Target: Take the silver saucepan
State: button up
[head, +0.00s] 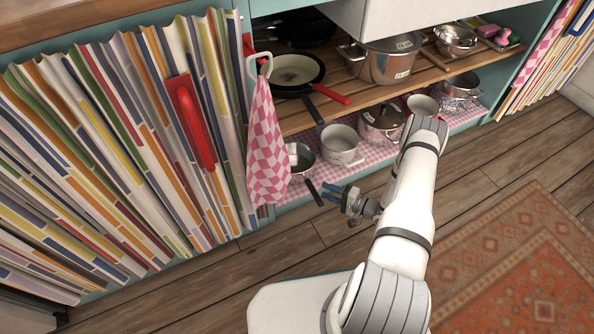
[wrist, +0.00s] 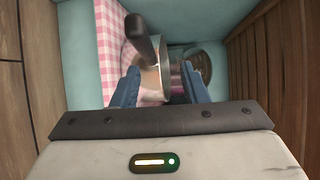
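The silver saucepan (head: 300,157) stands at the left end of the lower shelf, its dark handle (head: 314,190) sticking out past the shelf's front edge. My gripper (head: 328,194) is in front of the shelf, just right of the handle's end. In the wrist view, my gripper (wrist: 160,88) has its blue fingers spread wide, with nothing held between them. The saucepan (wrist: 165,80) shows beyond and between the fingers there, partly hidden. Its dark handle (wrist: 140,36) points up and left, outside the fingers.
A white pot (head: 341,145) and a lidded pot (head: 381,122) stand to the saucepan's right. The upper shelf (head: 330,107) above holds a frying pan (head: 293,72) and a large steel pot (head: 386,62). A pink checked cloth (head: 267,145) hangs at the left.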

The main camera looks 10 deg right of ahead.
aim_at(312, 184)
jog(key=shift+w+a+f, duration=0.1)
jog(key=shift+w+f, duration=0.1)
jog(key=shift+f, duration=0.75)
jog(key=b+x, duration=0.1)
jog(key=x, duration=0.2)
jog(key=b+x, duration=0.2)
jog(key=x, duration=0.1)
jog(key=shift+w, duration=0.45)
jog(key=shift+w+a, duration=0.15)
jog(key=shift+w, duration=0.1)
jog(key=shift+r, duration=0.1)
grip_shut()
